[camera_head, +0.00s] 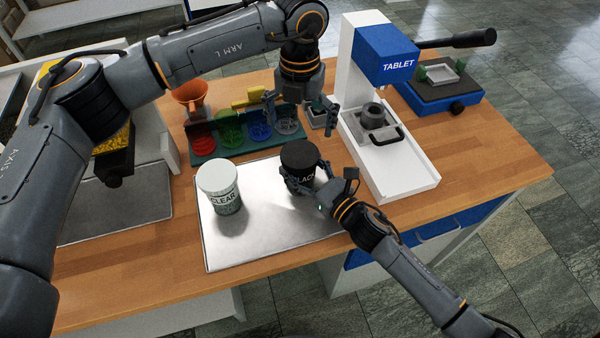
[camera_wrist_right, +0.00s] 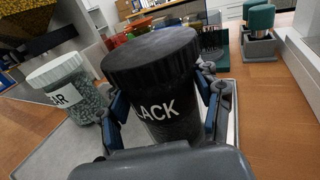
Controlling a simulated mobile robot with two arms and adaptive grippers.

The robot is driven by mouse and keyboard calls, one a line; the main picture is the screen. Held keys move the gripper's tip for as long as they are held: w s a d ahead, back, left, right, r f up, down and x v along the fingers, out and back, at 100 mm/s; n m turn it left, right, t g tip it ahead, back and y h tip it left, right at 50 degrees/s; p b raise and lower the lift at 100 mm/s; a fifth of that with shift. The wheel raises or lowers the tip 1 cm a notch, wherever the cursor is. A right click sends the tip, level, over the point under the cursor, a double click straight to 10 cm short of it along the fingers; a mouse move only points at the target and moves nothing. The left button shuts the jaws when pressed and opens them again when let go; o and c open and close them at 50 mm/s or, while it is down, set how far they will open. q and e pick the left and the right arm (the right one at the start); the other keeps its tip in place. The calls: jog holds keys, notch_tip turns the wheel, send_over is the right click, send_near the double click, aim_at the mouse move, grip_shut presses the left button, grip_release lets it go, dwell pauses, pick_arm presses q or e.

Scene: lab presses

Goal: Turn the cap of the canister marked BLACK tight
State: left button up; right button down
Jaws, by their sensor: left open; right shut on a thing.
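The canister marked BLACK (camera_head: 301,177) stands upright on a metal tray (camera_head: 262,247), with its dark ribbed cap (camera_head: 299,154) on top. It also fills the middle of the right wrist view (camera_wrist_right: 165,105), its cap (camera_wrist_right: 150,53) sitting on it. I cannot tell how tight the cap is. My right gripper (camera_head: 303,187) is shut around the canister's body, one finger on each side, below the cap. My left gripper (camera_head: 301,117) is open and empty, above and behind the canister, apart from the cap.
A canister marked CLEAR (camera_head: 222,197) with a white cap stands left on the tray. Behind are a green rack (camera_head: 238,143) with coloured items and an orange funnel (camera_head: 190,96). A white and blue TABLET press (camera_head: 386,55) stands to the right. Wood at the front is clear.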

aim_at(300, 153)
pick_arm(q)
jog(key=m, duration=0.6)
jog(key=shift+m, duration=0.4)
jog(key=shift+f, duration=4.05)
jog(key=c, duration=1.2)
jog(key=shift+c, duration=0.2)
jog(key=o, duration=1.3)
jog(key=shift+c, duration=0.2)
